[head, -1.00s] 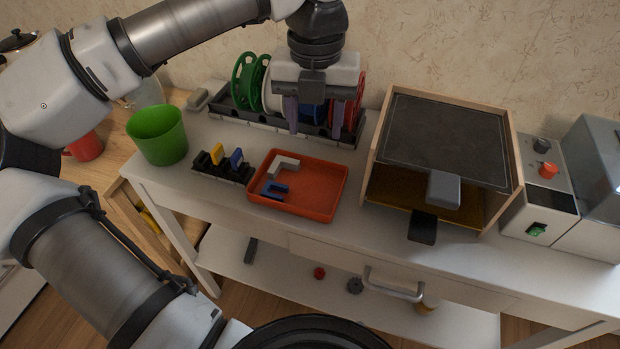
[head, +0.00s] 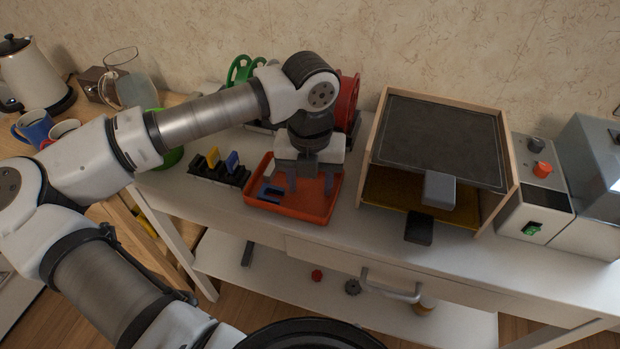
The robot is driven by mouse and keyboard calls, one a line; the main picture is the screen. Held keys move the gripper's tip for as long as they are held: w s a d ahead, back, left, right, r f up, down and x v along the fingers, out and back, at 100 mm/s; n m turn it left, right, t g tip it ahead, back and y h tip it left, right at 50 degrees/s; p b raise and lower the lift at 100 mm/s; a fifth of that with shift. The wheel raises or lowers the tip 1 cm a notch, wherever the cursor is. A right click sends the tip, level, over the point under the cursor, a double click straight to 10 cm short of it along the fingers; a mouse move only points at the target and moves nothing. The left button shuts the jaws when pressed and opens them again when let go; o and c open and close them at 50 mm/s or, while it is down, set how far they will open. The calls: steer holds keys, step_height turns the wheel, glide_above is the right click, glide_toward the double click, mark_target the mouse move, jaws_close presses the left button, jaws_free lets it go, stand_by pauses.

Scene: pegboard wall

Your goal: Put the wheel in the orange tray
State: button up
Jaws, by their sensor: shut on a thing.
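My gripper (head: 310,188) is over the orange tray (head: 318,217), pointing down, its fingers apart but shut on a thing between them. I take this to be the wheel, but its outline does not stand out from the orange behind it. I cannot tell whether it touches the tray floor. A blue angled piece (head: 270,191) lies in the left part of the tray. A pale angled piece there is mostly covered by my gripper.
Behind my arm, a green spool (head: 239,70) and a red spool (head: 348,95) show in the rack. A black holder with yellow and blue pieces (head: 219,170) stands left of the tray. An open-fronted wooden box (head: 376,140) stands to the right.

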mark_target(310, 186)
steer(key=shift+f+b, duration=0.2)
steer(key=shift+b, duration=0.1)
steer(key=o, duration=0.7)
steer(key=shift+r, duration=0.1)
steer(key=shift+r, duration=0.15)
step_height(310, 186, up, 12)
steer(key=shift+p, duration=0.35)
